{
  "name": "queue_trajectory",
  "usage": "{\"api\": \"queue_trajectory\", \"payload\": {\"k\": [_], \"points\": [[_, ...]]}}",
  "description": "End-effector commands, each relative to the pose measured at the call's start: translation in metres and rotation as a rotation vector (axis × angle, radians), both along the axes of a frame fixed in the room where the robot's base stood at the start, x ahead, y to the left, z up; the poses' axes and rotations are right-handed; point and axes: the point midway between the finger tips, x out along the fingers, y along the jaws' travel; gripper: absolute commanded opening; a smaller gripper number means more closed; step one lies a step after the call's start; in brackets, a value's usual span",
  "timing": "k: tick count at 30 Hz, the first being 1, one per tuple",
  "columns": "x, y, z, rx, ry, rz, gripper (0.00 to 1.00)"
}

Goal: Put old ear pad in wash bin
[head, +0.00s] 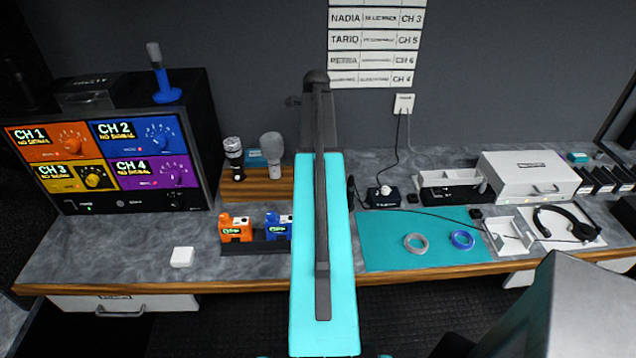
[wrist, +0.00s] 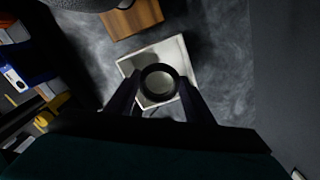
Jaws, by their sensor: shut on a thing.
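In the wrist view my gripper (wrist: 157,100) is shut on a dark ring, the old ear pad (wrist: 145,78), held between the fingertips. Below it is a pale, square, shallow container (wrist: 181,49), which looks like the wash bin. The ear pad lies over this container in the picture; the height between them is hard to tell. In the head view my own arm hides the gripper, the held pad and the container. A grey ring pad (head: 416,243) and a blue ring pad (head: 462,240) lie on the teal mat (head: 385,258).
A wooden block (wrist: 133,18) stands close beyond the container. Orange (head: 236,229) and blue (head: 277,227) beltpacks stand left of my arm. A small white box (head: 182,257) sits farther left. A headset (head: 567,224) lies at the right. The counter's front left is mostly clear.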

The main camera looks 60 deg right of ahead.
Motion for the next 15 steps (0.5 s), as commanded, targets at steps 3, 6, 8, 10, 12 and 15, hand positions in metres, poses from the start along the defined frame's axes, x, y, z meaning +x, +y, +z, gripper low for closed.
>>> {"api": "queue_trajectory", "payload": {"k": [3,6,8,10,12,15], "points": [[-0.001,0.001,-0.009,0.002,0.001,0.000,0.27],[-0.001,0.001,-0.020,0.002,0.001,0.000,0.27],[-0.001,0.001,-0.027,0.003,0.001,0.000,0.27],[-0.001,0.001,-0.036,0.002,0.001,0.000,0.27],[-0.001,0.001,-0.043,0.002,0.001,0.000,0.27],[0.000,0.000,-0.052,0.001,0.001,0.000,0.27]]}}
